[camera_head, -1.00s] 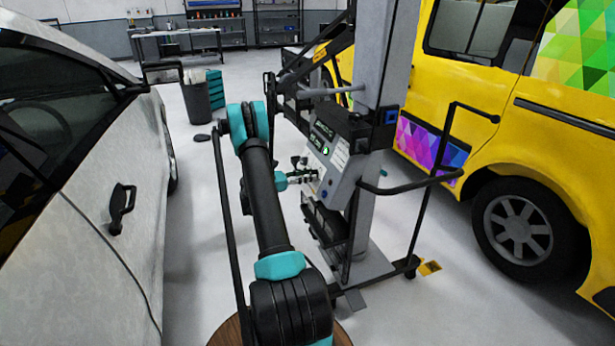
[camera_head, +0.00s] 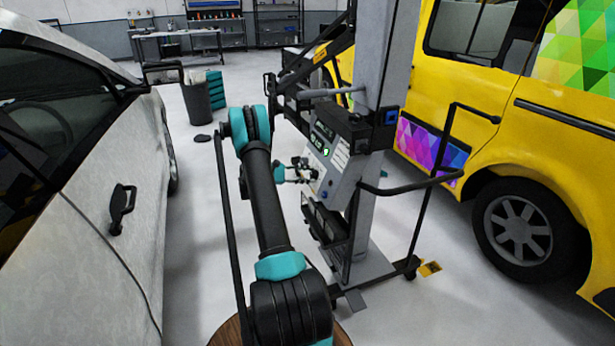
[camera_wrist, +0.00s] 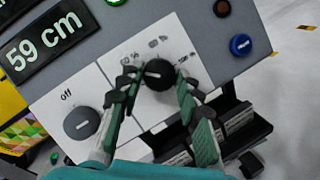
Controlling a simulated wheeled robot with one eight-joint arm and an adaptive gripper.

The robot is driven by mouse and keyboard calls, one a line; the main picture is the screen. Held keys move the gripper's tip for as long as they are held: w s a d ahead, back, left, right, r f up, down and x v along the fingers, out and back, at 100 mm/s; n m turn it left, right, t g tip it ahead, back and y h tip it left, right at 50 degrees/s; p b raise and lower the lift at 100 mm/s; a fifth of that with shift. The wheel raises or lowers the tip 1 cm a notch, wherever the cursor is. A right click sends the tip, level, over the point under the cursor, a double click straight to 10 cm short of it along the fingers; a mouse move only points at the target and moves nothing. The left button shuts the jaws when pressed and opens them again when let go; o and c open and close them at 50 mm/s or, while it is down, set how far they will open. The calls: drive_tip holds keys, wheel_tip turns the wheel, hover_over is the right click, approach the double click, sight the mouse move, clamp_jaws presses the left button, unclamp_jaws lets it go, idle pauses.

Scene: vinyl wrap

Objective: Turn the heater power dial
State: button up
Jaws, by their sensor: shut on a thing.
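The heater control box (camera_head: 342,165) is mounted on the grey post of a stand in the head view. In the wrist view its panel (camera_wrist: 117,57) shows a "59 cm" display and white dial plates. A round black dial (camera_wrist: 159,74) sits on the right plate, with markings around it. My gripper (camera_wrist: 158,84) has its two fingers closed around this dial, one on each side. A second black dial (camera_wrist: 82,123), beside the word "off", is free to the left. In the head view my gripper (camera_head: 306,174) is at the box's front face; the dial is too small to make out there.
A blue button (camera_wrist: 241,45) and a dark knob (camera_wrist: 222,8) are near the panel's right edge. A white car (camera_head: 90,200) stands close on the left and a yellow van (camera_head: 480,130) on the right. A bin (camera_head: 196,102) stands behind.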

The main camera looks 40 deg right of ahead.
drive_tip(key=shift+m+y, duration=0.7)
drive_tip(key=shift+m, duration=1.1)
drive_tip(key=shift+g, duration=0.4)
drive_tip(key=o, duration=1.1)
drive_tip(key=shift+o, duration=0.2)
drive_tip(key=shift+r, duration=0.1)
drive_tip(key=shift+w, duration=0.1)
drive_tip(key=v, duration=1.1)
drive_tip(key=shift+w+a, duration=0.2)
drive_tip(key=shift+a, duration=0.15)
drive_tip(key=shift+r, duration=0.25)
